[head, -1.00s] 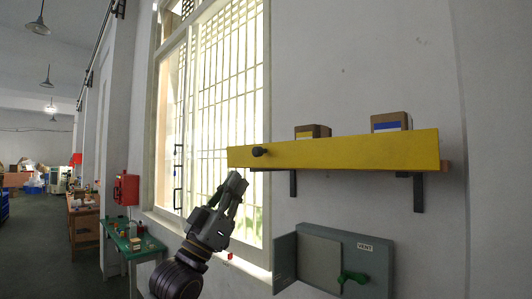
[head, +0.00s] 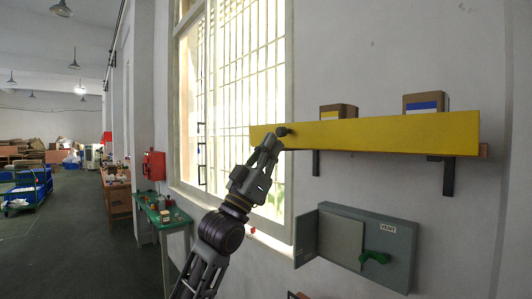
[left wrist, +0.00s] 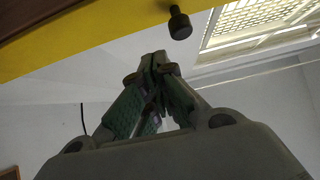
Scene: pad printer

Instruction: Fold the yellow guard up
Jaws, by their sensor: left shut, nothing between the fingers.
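The yellow guard (head: 385,134) is a long flat panel along the front of a wall shelf in the head view. A dark round knob (head: 282,131) sticks out near its left end. My left gripper (head: 268,143) is shut and empty, and its tips overlap the guard's left end just below and left of the knob. In the left wrist view the guard (left wrist: 75,40) runs across the top, and the knob (left wrist: 179,24) hangs from its edge. The gripper (left wrist: 153,58) shows there below and left of the knob, apart from it. My right gripper is not in view.
Two cardboard boxes, one with a yellow label (head: 338,111) and one with a blue label (head: 426,102), stand on the shelf behind the guard. Below is a grey wall box (head: 385,230) with its door open and a green handle (head: 374,258). A barred window (head: 240,100) is at left.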

